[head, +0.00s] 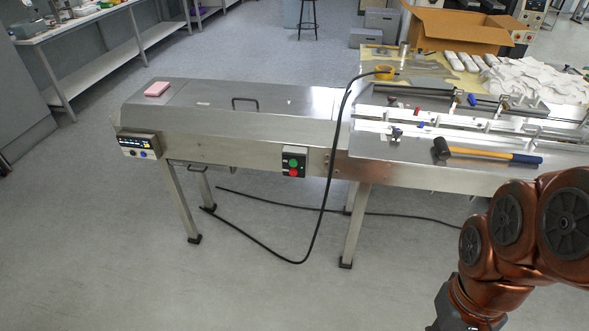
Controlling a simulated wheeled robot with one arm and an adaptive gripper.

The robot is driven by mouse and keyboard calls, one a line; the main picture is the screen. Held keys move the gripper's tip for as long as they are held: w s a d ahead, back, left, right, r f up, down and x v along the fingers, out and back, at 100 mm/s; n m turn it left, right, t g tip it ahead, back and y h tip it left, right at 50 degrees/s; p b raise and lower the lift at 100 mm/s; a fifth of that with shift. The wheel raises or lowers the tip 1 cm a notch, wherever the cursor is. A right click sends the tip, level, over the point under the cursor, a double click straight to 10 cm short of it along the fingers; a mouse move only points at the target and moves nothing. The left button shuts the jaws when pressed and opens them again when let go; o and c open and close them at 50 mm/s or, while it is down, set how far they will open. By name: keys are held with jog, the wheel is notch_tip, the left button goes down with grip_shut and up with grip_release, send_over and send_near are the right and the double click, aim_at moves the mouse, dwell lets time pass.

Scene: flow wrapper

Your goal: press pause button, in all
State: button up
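A stainless steel flow wrapper (240,122) stands across the middle of the head view. A small dark control box (294,162) on its front side carries a green button (293,163) above a red button (293,172). A second control panel (138,145) at the machine's left end has a lit display and several small buttons below it. Labels are too small to read, so I cannot tell which button is pause. My copper-coloured arm is at the lower right, apart from the machine.
A black cable (322,210) hangs from the machine top, right of the button box, and loops onto the floor. A hammer (485,153) lies on the machine's right part. A pink block (157,88) rests on the left end. The floor in front is mostly clear.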

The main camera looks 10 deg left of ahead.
grip_shut()
dwell(1.1)
